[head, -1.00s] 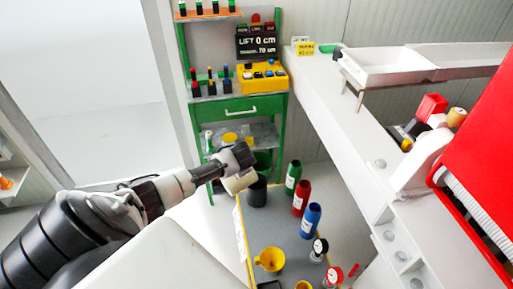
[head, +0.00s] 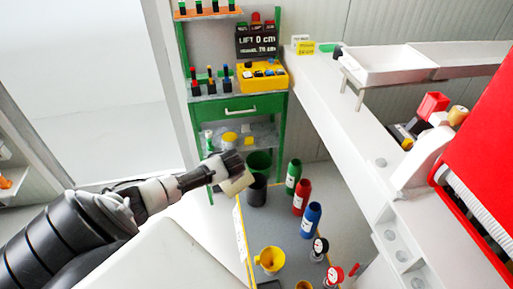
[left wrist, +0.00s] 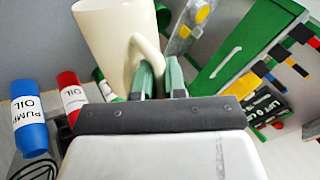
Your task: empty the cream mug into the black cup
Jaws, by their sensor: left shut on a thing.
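The cream mug (head: 238,182) is held in the air at the end of my left arm, tilted on its side. My left gripper (head: 226,166) is shut on its handle, which the left wrist view also shows, with the mug (left wrist: 112,38) beside the fingers (left wrist: 158,78). The black cup (head: 257,192) stands upright just right of the mug in the head view. The mug overlaps its left edge there, and I cannot tell whether they touch. The mug's contents are not visible. My right gripper is not in view.
A green container (head: 260,162) is behind the black cup. Green, red and blue (head: 311,219) bottles stand to the right, with a yellow funnel (head: 270,259) in front. A green shelf unit (head: 240,112) is behind. A white beam (head: 330,110) runs along the right.

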